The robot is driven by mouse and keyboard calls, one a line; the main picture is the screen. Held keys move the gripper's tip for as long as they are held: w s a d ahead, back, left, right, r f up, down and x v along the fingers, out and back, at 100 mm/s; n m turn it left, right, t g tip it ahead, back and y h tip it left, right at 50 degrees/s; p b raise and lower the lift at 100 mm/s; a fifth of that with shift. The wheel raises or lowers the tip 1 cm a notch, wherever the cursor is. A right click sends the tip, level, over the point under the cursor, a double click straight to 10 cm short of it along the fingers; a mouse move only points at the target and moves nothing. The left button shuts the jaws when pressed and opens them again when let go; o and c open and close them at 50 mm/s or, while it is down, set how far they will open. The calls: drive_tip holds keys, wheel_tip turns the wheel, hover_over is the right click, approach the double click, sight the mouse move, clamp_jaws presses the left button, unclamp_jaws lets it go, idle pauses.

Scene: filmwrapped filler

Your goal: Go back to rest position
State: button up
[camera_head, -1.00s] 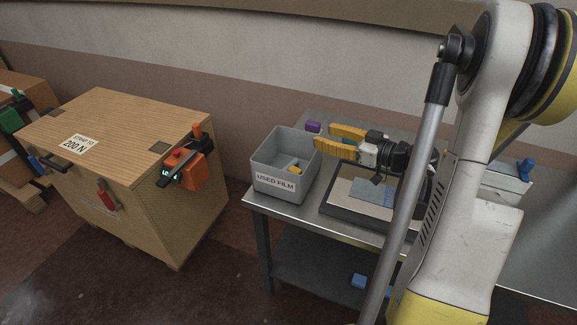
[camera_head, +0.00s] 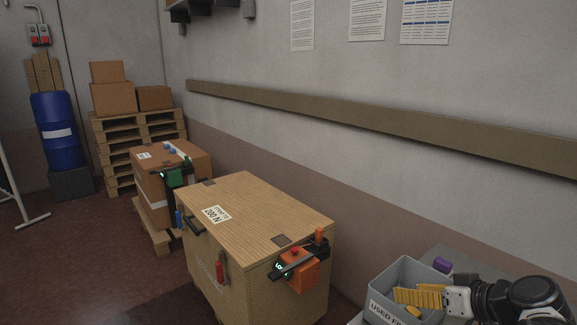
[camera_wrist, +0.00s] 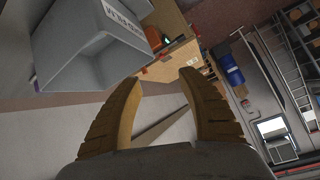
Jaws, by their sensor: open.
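My gripper (camera_head: 420,297) has yellow ridged fingers and shows at the lower right of the head view, overlapping the grey bin labelled USED FILM (camera_head: 402,275). In the wrist view my gripper (camera_wrist: 160,78) is open, with its two fingers apart and nothing between them. The grey bin (camera_wrist: 75,65) fills the upper left there, beside the left finger. Most of my arm is outside the head view.
A wooden crate (camera_head: 260,215) with an orange tool (camera_head: 300,272) on its side stands left of the bin. A purple block (camera_head: 442,265) lies behind the bin. Pallets (camera_head: 115,140) and a blue barrel (camera_head: 57,130) stand far left.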

drive_tip(key=s+a+r+m+g+h, duration=0.1)
drive_tip(key=s+a+h, duration=0.1)
drive_tip(key=s+a, duration=0.2)
drive_tip(key=s+a+m+g+h, duration=0.1)
drive_tip(key=s+a+h, duration=0.2)
drive_tip(key=s, duration=0.7)
drive_tip(key=shift+s+a+r, duration=0.35)
drive_tip(key=shift+s+a, duration=0.05)
drive_tip(key=shift+a, duration=0.8)
drive_tip(key=shift+d, duration=0.1)
